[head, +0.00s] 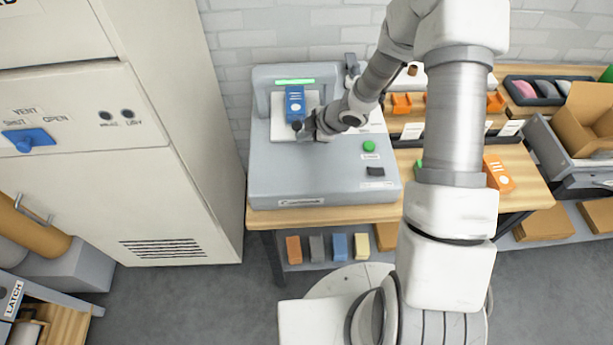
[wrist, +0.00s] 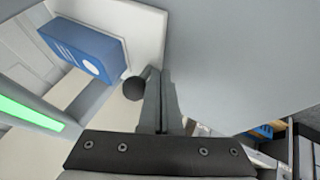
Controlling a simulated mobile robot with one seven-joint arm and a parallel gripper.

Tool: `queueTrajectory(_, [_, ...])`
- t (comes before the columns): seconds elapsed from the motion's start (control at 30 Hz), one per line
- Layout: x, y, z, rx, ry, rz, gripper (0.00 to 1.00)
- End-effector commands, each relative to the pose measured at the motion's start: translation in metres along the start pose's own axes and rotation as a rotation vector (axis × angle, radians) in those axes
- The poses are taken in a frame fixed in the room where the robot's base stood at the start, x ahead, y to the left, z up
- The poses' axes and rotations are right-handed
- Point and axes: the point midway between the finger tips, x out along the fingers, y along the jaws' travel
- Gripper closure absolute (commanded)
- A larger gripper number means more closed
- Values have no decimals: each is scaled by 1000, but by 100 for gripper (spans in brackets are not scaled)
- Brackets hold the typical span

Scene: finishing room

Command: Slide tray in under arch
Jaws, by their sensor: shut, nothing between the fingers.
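The white tray (head: 281,126) lies on the deck of a grey machine and carries an upright-looking blue box (head: 294,103). In the head view the tray's front part sticks out toward me from the grey arch (head: 262,85), which has a lit green strip. How far its rear is under the arch is hidden. A black knob (wrist: 133,88) stands at the tray's near edge. My gripper (head: 308,131) is shut and empty beside the knob; its fingertips (wrist: 160,75) are right next to it in the wrist view. I cannot tell whether they touch.
The machine deck (head: 300,175) is clear in front of the tray. A green button (head: 369,146) and a black switch (head: 375,171) are at its right. A tall cabinet (head: 170,150) stands close on the left. Shelves with orange blocks (head: 498,174) are on the right.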

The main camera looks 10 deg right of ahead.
Motion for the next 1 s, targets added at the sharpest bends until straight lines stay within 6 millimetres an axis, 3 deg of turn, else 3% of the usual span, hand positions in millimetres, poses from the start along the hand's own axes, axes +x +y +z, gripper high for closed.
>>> queueTrajectory(1.0, [2, 1, -5, -1, 0, 3, 100])
